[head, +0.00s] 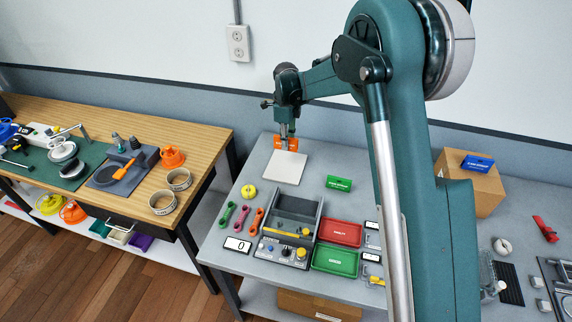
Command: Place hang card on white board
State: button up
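A small orange card (292,144) with pale marks shows at the far edge of the square white board (287,170). The board lies flat on the grey table. My gripper (284,143) points down at the orange card, and its fingertips overlap the card's middle. The fingers are too small to tell whether they are closed on the card. I cannot tell whether the card touches the board or is just above it. A green card (339,183) lies right of the board, and a blue card (477,163) lies on a cardboard box.
A grey tray unit (291,214), a red tray (340,233) and a green tray (334,261) stand in front of the board. A yellow round item (248,191) lies to the left. The cardboard box (462,187) stands right of my arm, which hides part of the table.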

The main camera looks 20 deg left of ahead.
send_over(286, 165)
jog(key=shift+s+f, duration=0.15)
jog(key=shift+f, duration=2.9)
jog(key=shift+f, duration=1.85)
jog(key=shift+f, duration=0.15)
jog(key=shift+o, duration=1.2)
jog(key=o, duration=0.4)
